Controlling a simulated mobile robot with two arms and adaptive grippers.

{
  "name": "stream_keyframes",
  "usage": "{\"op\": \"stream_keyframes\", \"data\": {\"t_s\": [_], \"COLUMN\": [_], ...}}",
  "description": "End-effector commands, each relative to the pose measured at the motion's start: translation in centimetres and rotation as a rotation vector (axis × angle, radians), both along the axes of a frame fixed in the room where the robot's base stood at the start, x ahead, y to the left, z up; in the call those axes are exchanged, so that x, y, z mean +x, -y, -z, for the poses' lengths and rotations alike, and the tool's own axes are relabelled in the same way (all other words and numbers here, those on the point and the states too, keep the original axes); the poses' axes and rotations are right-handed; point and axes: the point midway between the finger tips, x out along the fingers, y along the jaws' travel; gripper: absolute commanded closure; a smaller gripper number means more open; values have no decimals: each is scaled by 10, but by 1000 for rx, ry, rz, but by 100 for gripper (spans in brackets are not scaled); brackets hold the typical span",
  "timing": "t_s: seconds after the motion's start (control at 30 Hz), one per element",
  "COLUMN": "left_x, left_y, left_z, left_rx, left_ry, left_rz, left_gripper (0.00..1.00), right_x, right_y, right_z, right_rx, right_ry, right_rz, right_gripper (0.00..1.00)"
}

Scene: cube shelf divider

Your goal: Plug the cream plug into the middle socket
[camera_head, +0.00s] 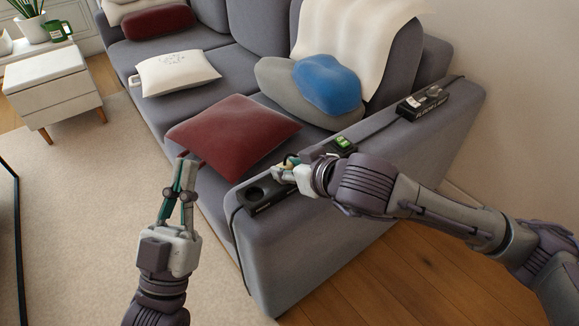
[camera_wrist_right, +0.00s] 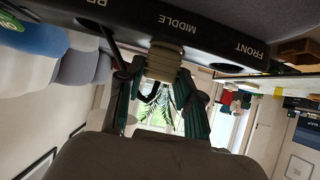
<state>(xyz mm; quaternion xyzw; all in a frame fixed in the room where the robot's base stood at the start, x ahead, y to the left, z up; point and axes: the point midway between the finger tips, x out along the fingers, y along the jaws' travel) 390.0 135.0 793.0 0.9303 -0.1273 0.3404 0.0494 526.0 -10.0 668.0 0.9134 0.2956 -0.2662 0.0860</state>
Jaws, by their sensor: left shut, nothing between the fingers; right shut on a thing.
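A black socket strip (camera_head: 262,205) lies along the top of the sofa arm. It also shows in the right wrist view (camera_wrist_right: 215,42), with the labels MIDDLE and FRONT. My right gripper (camera_head: 287,172) is shut on the cream plug (camera_wrist_right: 163,62), at the middle of the strip. The plug's far end meets the strip beside the MIDDLE label; how deep it sits cannot be told. The middle socket is hidden behind the plug and gripper. The round front socket (camera_head: 255,192) is empty. My left gripper (camera_head: 186,168) is shut and empty, left of the sofa arm.
A green-topped item (camera_head: 343,143) sits at the strip's rear end. A black box with light switches or plugs (camera_head: 423,101) lies farther back on the sofa arm. A dark red cushion (camera_head: 232,135) lies on the seat beside the arm. The rug (camera_head: 90,210) at left is clear.

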Motion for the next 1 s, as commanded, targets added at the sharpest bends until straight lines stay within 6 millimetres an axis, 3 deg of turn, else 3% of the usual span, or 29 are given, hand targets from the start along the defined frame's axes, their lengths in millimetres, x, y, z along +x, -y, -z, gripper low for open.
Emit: {"op": "stream_keyframes", "data": {"t_s": [0.4, 0.43, 0.57, 1.0], "left_x": [-7, -7, -7, -5], "left_y": [0, 0, 0, 0], "left_z": [-6, -7, -7, -5], "left_rx": [-16, -17, -18, -13], "left_ry": [51, 54, 56, 37], "left_rz": [4, 5, 5, 5], "left_gripper": [100, 100, 100, 100], "right_x": [0, 0, 0, -6], "right_y": [0, 0, 0, 4], "right_z": [1, 1, 1, -4], "right_rx": [2, 2, 2, 1], "right_ry": [2, 2, 2, 3], "right_rz": [0, 0, 0, -1], "right_gripper": [100, 59, 37, 34]}}
